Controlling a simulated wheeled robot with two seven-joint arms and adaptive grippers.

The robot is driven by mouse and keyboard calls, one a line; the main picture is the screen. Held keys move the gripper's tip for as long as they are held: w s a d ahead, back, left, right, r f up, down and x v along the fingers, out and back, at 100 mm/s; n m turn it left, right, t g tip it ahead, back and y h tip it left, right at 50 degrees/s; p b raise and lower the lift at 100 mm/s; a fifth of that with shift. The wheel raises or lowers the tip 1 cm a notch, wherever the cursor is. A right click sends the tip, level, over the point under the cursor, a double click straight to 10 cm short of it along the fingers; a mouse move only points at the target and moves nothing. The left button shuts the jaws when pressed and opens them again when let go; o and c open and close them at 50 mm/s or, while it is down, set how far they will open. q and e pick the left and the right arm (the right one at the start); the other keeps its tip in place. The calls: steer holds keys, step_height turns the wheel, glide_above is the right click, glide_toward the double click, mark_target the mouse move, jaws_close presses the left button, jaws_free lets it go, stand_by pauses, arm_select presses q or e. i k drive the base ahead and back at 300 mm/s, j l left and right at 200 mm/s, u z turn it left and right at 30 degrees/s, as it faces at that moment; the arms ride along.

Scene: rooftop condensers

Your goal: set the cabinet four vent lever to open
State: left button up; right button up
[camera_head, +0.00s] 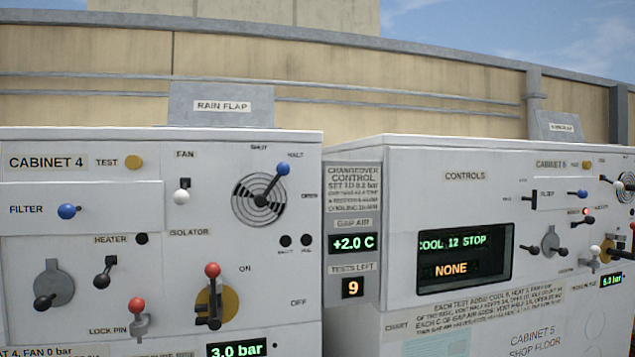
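The cabinet four panel (110,240) fills the left of the head view. Its vent is a round slotted grille (258,208) at the panel's upper right. The vent lever (272,183) is a dark bar with a blue ball knob (283,169) at its end. It points up and to the right, at the label that seems to read HALF (295,155). The SHUT label (259,147) is above the grille and the OPEN label (309,195) is at its right. Neither of my grippers is in view.
Near the vent are a white-knobbed fan switch (182,196), a red-knobbed isolator (212,271) and a blue filter knob (67,211). A control cabinet (355,270) with displays stands close on the right. A grey rain flap (221,106) rises behind cabinet four.

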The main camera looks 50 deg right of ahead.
mark_target(283, 169)
steer(key=z, duration=1.6)
